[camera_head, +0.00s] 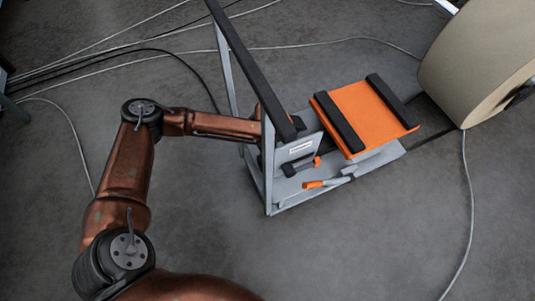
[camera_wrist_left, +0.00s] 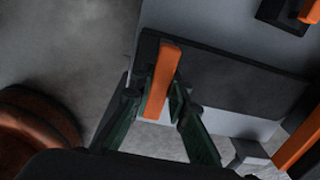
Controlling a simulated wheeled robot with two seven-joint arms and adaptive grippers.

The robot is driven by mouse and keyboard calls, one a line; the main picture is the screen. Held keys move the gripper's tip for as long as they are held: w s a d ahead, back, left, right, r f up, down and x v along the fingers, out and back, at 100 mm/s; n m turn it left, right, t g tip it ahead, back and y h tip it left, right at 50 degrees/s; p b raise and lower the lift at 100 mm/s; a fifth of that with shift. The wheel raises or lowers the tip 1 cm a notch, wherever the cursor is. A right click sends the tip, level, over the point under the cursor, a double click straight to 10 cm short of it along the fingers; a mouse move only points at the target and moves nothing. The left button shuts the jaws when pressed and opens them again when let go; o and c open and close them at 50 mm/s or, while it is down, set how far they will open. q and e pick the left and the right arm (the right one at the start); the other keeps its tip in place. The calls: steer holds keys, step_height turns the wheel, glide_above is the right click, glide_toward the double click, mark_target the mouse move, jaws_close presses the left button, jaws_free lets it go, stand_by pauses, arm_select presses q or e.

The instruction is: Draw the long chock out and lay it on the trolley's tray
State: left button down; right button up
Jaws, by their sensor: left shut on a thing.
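In the left wrist view, my left gripper (camera_wrist_left: 153,92) has its green fingers shut on an upright orange bar (camera_wrist_left: 163,72), which appears to be the long chock or its grip. A dark panel lies right behind the bar. How far the chock is seated cannot be told. In the head view my left arm reaches the trolley (camera_head: 268,185) from the left. My right gripper is not in view.
An orange sloped top (camera_head: 358,106) with two black strips sits at the trolley's right. A large kraft roll (camera_head: 478,62) stands beyond it at the upper right. Cables (camera_head: 468,190) run over the floor. The floor in front is clear.

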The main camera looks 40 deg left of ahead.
arm_select(q)
steer(key=c, duration=1.8)
jaws_free()
steer(key=shift+o, duration=0.2)
steer(key=shift+s, duration=0.1)
step_height(320, 180, up, 12)
